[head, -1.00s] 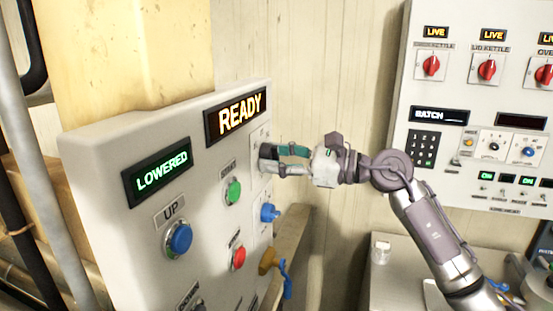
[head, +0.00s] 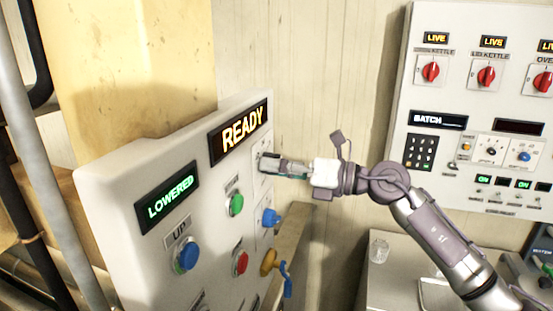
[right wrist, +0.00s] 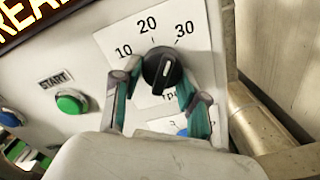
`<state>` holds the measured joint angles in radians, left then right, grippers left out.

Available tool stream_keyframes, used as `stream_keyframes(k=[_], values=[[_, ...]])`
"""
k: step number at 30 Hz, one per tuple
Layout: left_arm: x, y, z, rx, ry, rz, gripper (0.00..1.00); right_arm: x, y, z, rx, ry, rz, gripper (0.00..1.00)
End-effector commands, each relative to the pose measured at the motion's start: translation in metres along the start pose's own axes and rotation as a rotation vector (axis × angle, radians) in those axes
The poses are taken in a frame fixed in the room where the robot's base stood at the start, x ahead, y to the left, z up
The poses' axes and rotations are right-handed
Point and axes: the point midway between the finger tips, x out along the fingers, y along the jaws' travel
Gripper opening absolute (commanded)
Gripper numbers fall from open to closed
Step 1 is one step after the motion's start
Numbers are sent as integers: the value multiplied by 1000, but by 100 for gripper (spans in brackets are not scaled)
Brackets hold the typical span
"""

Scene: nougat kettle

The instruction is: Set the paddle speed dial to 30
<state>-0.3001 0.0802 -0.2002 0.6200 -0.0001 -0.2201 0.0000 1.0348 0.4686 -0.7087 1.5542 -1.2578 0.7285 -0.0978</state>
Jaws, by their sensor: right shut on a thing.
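The paddle speed dial (right wrist: 160,70) is a black round knob on a white scale plate marked 10, 20 and 30, seen in the right wrist view. The white line on its face leans up and right, toward the 30 side; I cannot tell whether it sits exactly on the mark. My right gripper (right wrist: 160,82) has a finger on each side of the knob and is shut on it. In the head view the right gripper (head: 270,163) reaches the panel from the right and hides the knob. My left gripper is not in view.
The grey control panel (head: 120,220) carries READY (head: 239,132) and LOWERED (head: 172,197) displays. A green START button (head: 236,204), red button (head: 240,262) and blue knob (head: 270,216) are near the gripper. Another panel (head: 455,85) with red switches stands right, behind my arm.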

Motion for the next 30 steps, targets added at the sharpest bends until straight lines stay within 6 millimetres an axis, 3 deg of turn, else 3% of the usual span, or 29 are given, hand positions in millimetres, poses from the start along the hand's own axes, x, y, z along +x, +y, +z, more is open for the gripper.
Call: stream_keyframes(k=[12,30], values=[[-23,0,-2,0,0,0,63,0,3,3,216,-3,0,8],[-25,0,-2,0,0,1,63,0,2,2,256,-5,1,8]])
